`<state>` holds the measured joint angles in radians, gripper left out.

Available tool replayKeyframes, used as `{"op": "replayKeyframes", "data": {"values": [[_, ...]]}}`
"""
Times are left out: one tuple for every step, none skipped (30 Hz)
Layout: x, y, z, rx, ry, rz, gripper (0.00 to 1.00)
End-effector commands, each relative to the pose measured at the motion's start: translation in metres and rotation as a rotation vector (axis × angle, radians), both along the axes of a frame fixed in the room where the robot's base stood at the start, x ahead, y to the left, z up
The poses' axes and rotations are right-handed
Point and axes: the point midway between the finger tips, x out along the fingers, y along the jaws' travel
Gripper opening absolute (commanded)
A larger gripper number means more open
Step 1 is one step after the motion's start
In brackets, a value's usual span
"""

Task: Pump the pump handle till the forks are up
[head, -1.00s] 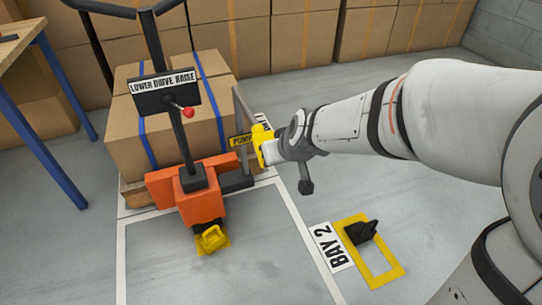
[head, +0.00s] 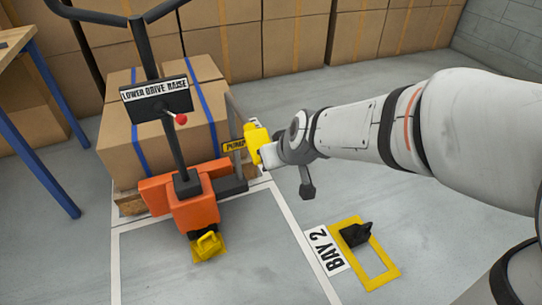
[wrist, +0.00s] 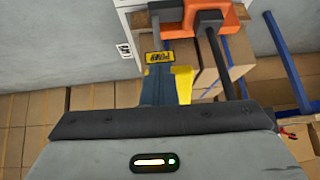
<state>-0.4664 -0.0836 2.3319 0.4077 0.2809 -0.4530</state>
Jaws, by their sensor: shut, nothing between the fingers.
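The orange pallet truck (head: 192,210) stands in front of a pallet with a blue-strapped carton (head: 128,150). Its pump handle (head: 236,115) is a grey bar on the right side, by a yellow PUMP label (head: 233,145). The label also shows in the wrist view (wrist: 158,57). My gripper (head: 256,137) is shut and empty, its yellow end just right of the label and close to the bar. I cannot tell whether it touches the bar. The forks are hidden under the load. The red-knobbed lever (head: 181,119) is near the RAISE end of the sign (head: 155,90).
A yellow wheel chock (head: 207,245) sits at the truck's front. A black chock (head: 356,234) lies in a yellow floor frame by the BAY 2 sign (head: 327,250). A blue-legged table (head: 40,125) stands at left. Cartons line the back wall. The floor at right is open.

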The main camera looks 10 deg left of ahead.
Motion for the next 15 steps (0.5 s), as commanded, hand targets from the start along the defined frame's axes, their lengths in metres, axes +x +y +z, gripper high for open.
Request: {"op": "replayKeyframes", "data": {"values": [[-0.002, -0.005, 0.019, 0.004, -0.009, -0.002, 0.00], [-0.008, -0.008, 0.024, 0.005, -0.009, -0.001, 0.00], [-0.014, -0.012, 0.031, 0.005, -0.010, -0.001, 0.00], [-0.018, -0.015, 0.036, 0.005, -0.011, -0.002, 0.00], [-0.022, -0.018, 0.040, 0.006, -0.010, -0.003, 0.00], [-0.027, -0.022, 0.046, 0.006, -0.011, -0.003, 0.00], [-0.030, -0.025, 0.051, 0.006, -0.013, -0.003, 0.00], [-0.034, -0.027, 0.055, 0.006, -0.013, -0.003, 0.00], [-0.038, -0.030, 0.060, 0.007, -0.013, -0.003, 0.00], [-0.042, -0.033, 0.063, 0.007, -0.013, -0.003, 0.00], [-0.044, -0.035, 0.067, 0.007, -0.013, -0.003, 0.00], [-0.048, -0.037, 0.070, 0.007, -0.012, -0.003, 0.00], [-0.050, -0.039, 0.073, 0.007, -0.013, -0.003, 0.00], [-0.052, -0.040, 0.075, 0.007, -0.014, -0.002, 0.00], [-0.054, -0.042, 0.077, 0.007, -0.013, -0.002, 0.00]]}}
